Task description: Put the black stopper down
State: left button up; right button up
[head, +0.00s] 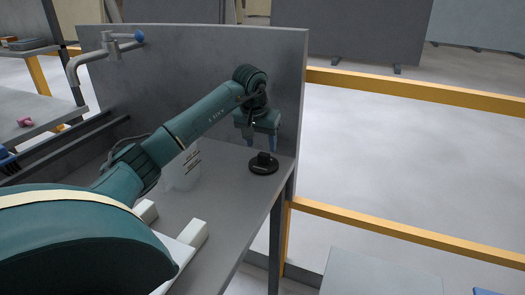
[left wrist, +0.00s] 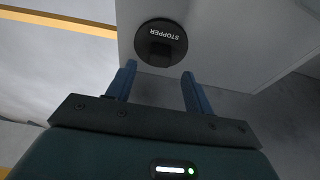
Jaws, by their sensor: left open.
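The black stopper (head: 264,164) is a round disc with a raised grip. It lies on the grey slab (head: 232,205) near its far right corner. In the left wrist view the stopper (left wrist: 161,42) shows the word STOPPER and sits beyond the fingertips. My left gripper (head: 262,142) is above the stopper, with its blue fingers pointing down. In the left wrist view the left gripper (left wrist: 158,80) is open, with nothing between its fingers. The right gripper is not in view.
A clear container (head: 181,172) with printed marks stands on the slab behind my left arm. White blocks (head: 190,235) are near the front. A grey upright panel (head: 200,75) backs the slab, and a grey tap (head: 105,52) is at the left. The slab's right edge is close to the stopper.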

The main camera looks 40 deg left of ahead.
pick_arm(q)
jog(key=v, duration=0.7)
dwell(0.4)
